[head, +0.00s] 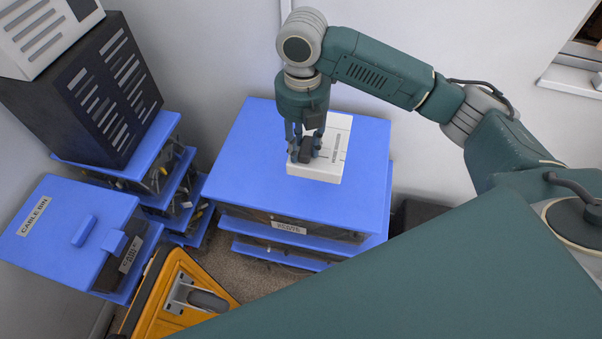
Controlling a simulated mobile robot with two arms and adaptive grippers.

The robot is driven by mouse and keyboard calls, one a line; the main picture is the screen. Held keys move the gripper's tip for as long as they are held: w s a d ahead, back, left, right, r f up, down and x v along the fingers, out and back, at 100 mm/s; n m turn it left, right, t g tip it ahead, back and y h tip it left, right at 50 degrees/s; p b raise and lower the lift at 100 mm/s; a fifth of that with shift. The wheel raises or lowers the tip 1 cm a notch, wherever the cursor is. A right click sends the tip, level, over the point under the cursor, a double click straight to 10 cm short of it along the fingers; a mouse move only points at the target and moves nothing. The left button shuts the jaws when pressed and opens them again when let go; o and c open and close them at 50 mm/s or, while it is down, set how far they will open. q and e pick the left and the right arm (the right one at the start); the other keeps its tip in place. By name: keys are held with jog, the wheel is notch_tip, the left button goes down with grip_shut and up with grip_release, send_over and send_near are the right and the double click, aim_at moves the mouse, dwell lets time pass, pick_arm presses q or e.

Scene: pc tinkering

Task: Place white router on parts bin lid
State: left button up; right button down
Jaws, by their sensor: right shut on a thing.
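The white router (318,170) is a flat white box with dark slots on its top. It is at the right part of the blue parts bin lid (258,155) in the head view, lying flat over it and seeming to touch it. My right gripper (304,156) points down at the router's left side and is shut on it. The gripper's dark fingers hide part of the router, so the exact grip is hard to see. My left gripper is not in view.
A blue cable bin (62,230) with a handled lid stands at the left. Behind it, a black slotted case (92,98) with a white box (45,35) on top stands on stacked blue bins. A yellow case (165,300) is in front. The lid's left half is clear.

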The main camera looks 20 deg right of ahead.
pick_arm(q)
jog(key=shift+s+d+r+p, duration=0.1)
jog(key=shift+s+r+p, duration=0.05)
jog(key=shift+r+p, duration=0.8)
pick_arm(e)
jog(key=shift+w+f, duration=0.1)
jog(key=shift+f, duration=6.75)
jog(key=c, duration=1.3)
grip_release()
jog(key=shift+f, duration=0.1)
jog(key=shift+o, duration=0.2)
pick_arm(q)
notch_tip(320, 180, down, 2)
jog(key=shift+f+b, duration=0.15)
jog(key=shift+b, duration=1.1)
pick_arm(e)
notch_tip(320, 180, up, 12)
jog(key=shift+r, duration=0.15)
